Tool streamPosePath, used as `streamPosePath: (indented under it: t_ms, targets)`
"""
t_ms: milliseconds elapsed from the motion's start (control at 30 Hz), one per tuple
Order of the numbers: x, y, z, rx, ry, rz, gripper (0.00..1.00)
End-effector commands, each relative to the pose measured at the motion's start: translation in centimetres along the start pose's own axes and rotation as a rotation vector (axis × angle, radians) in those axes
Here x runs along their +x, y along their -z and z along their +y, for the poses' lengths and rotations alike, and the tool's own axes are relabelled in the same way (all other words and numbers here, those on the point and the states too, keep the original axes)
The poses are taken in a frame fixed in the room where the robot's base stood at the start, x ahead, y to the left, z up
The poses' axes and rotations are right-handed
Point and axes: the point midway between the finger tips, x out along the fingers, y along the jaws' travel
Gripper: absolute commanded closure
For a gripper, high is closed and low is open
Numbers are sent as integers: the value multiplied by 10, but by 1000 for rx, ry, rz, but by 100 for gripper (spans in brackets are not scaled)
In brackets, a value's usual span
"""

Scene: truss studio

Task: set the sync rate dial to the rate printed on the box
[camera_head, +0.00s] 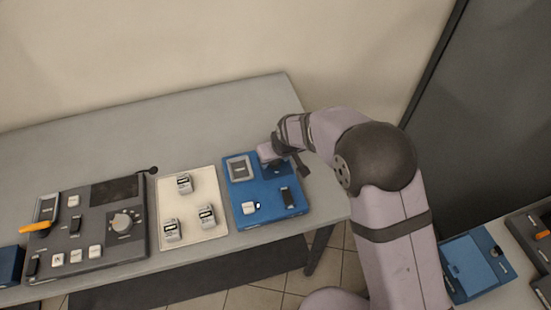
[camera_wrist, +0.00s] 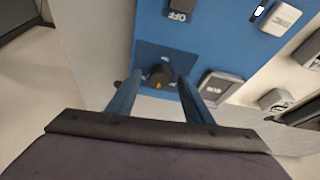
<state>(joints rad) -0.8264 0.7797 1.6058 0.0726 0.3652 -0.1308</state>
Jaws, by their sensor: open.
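The blue box (camera_head: 268,190) sits at the right end of the bench. Its dial (camera_wrist: 161,74) is a dark round knob with an orange mark, on a darker blue plate in the wrist view. My gripper (camera_wrist: 161,82) is open, with one finger on each side of the dial; I cannot tell whether they touch it. In the head view my gripper (camera_head: 282,160) is over the box's far right corner and hides the dial. A grey-framed label or display (camera_head: 239,168) is beside the dial; its print is too small to read, as are the dial's marks.
The box also has a dark switch marked OFF (camera_wrist: 181,12), a white button (camera_wrist: 281,18) and a small white lamp (camera_wrist: 258,11). A pale board (camera_head: 188,228) with several small white devices lies left of it, then a dark control panel (camera_head: 95,228).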

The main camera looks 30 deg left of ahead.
Motion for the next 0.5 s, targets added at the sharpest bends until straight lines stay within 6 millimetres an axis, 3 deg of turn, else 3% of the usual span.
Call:
streamPosePath:
  t_ms: [167,500]
  targets:
    - [-10,0,0,0,0,2,54]
    - [-49,0,0,1,-1,3,54]
